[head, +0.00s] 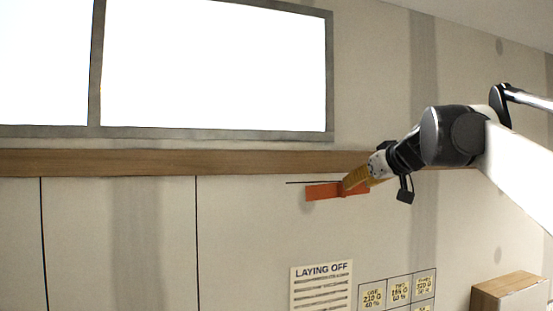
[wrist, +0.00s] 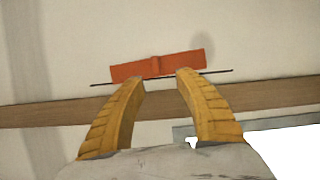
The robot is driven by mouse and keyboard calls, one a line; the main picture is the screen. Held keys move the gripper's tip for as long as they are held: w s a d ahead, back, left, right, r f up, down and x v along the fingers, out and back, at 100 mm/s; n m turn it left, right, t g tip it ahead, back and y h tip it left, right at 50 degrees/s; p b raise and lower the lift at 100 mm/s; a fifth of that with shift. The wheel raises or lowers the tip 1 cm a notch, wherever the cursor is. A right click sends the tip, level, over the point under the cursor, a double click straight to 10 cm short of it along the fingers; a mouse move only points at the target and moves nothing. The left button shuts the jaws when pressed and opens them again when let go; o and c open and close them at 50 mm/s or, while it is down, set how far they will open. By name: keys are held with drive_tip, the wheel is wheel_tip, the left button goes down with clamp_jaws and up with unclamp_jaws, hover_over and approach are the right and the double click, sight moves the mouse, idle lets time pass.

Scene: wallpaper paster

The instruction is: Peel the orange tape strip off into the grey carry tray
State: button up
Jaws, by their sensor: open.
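The orange tape strip (head: 324,191) is on the wall just below the wooden rail, near a thin dark line. In the wrist view the strip (wrist: 158,66) lies just beyond my fingertips, with a small raised tab at its middle. My gripper (head: 350,183) reaches to the strip from the right and covers part of it in the head view. In the wrist view its two yellow fingers (wrist: 160,80) are apart with nothing between them; the tab lines up with the gap. Whether a finger touches the strip I cannot tell. The grey carry tray is not in view.
A wooden rail (head: 240,162) runs along the wall above the strip, with a bright window (head: 215,65) over it. Below are a "LAYING OFF" poster (head: 321,288) and a card chart (head: 397,292). A wooden-topped box (head: 510,290) stands at lower right.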

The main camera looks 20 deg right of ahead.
sight(344, 191)
drive_tip(key=x, duration=0.3)
drive_tip(key=p+x, duration=0.1)
drive_tip(key=x, duration=0.3)
drive_tip(key=d+x, duration=0.1)
drive_tip(key=x, duration=0.2)
drive_tip(key=shift+w+p, duration=0.3)
drive_tip(key=shift+p, duration=0.05)
drive_tip(key=shift+a, duration=0.1)
drive_tip(key=shift+s, duration=0.1)
clamp_jaws()
